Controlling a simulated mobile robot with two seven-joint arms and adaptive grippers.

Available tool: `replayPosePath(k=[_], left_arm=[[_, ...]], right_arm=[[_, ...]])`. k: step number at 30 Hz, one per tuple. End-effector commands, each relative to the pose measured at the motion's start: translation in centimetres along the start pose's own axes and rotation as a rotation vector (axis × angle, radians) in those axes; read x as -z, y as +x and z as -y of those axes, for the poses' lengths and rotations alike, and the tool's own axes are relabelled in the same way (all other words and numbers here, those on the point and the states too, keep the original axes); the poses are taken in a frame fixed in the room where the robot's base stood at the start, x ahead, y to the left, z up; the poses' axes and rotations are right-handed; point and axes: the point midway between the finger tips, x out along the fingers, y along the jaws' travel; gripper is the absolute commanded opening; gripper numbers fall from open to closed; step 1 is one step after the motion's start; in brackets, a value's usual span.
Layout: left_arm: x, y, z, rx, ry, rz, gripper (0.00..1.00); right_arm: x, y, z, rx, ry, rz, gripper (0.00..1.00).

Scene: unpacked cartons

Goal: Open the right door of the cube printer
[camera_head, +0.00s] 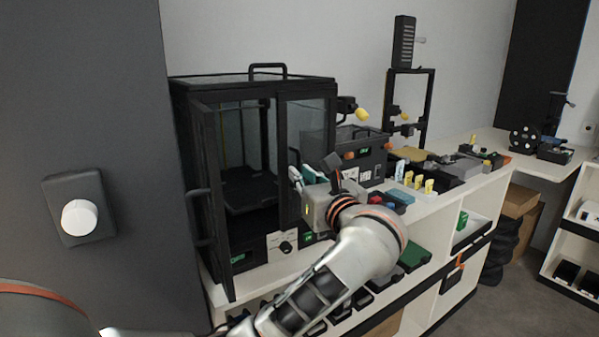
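The cube printer (252,78) is a black-framed box with clear panels at the left end of the white shelf unit. Its left door (208,150) stands swung out toward me, with a black handle on its outer face. Its right door (304,115) looks closed or nearly so. My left gripper (303,174) is in front of the right door's middle, with its pale fingertips at or close to the door. Finger opening and contact are unclear. My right gripper is not in view.
A smaller black machine (345,148) stands just right of the printer. A tall open-frame printer (408,72) is behind it. Small boxes and tools crowd the shelf top to the right. A dark wall (95,130) with a white knob (80,217) closes off the left.

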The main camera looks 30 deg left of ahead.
Motion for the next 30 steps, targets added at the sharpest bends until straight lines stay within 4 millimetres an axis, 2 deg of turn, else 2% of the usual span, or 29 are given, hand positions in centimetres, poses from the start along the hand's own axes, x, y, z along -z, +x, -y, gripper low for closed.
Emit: replayPosePath(k=[3,9,16,18,30], left_arm=[[-0.1,1.3,0.0,-0.002,0.001,0.003,0.13],[0.0,2.2,0.0,-0.001,0.000,0.001,0.13],[0.1,2.3,0.0,0.000,0.000,0.000,0.13],[0.0,2.2,0.0,0.000,0.000,0.000,0.00],[0.1,2.3,0.1,-0.009,0.000,-0.001,0.00]], right_arm=[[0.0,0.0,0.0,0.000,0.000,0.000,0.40],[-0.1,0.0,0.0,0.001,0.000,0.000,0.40],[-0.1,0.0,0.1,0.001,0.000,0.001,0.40],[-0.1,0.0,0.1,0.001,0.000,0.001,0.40],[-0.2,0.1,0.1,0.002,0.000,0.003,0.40]])
